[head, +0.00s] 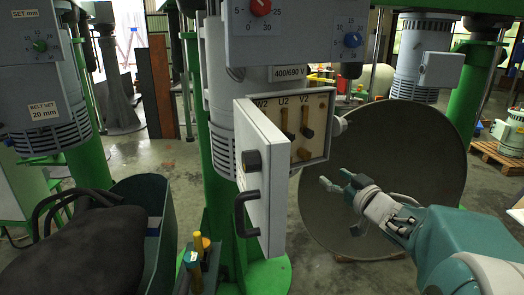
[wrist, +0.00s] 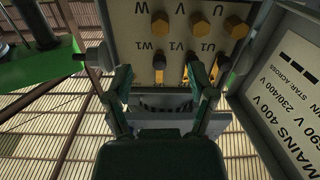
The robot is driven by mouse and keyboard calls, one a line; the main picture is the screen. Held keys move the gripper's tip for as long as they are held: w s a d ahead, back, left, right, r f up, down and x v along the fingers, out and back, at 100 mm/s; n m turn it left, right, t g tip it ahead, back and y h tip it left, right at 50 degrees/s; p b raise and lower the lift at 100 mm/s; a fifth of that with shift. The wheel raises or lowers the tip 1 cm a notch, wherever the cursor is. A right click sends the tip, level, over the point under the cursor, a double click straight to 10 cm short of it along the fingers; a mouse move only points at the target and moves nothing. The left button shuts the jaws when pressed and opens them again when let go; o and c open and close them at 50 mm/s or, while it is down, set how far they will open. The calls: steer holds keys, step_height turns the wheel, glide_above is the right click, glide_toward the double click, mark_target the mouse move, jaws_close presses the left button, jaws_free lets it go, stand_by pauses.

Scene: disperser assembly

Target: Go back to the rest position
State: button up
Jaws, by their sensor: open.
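My gripper (head: 336,178) is open and empty in the head view, to the right of and below the open terminal box (head: 312,152) on the grey motor. The wrist view also shows my gripper (wrist: 159,76), its two fingers spread apart in front of the terminal panel (wrist: 140,22). Whether the fingertips touch anything there cannot be told. The box door (head: 264,165) hangs open with a black handle; it also shows at the right of the wrist view (wrist: 283,85).
A large round grey dish (head: 420,150) stands behind my arm. Green columns (head: 222,190) and grey motors (head: 424,50) stand around. A green bin (head: 143,200) and a dark sack-like shape (head: 75,250) are at the lower left.

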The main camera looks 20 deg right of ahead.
steer(key=shift+r, duration=0.1)
steer(key=s+a+f+m+g+h, duration=0.1)
steer(key=s+a+f+g, duration=0.4)
steer(key=s+a, duration=0.4)
steer(key=s+a+f+m+g+h, duration=0.1)
steer(key=s+a+f+g, duration=0.3)
steer(key=s+a+g, duration=0.3)
steer(key=s+a, duration=0.3)
steer(key=s, duration=0.3)
steer(key=shift+f+m+h, duration=0.3)
steer(key=shift+f+h, duration=0.1)
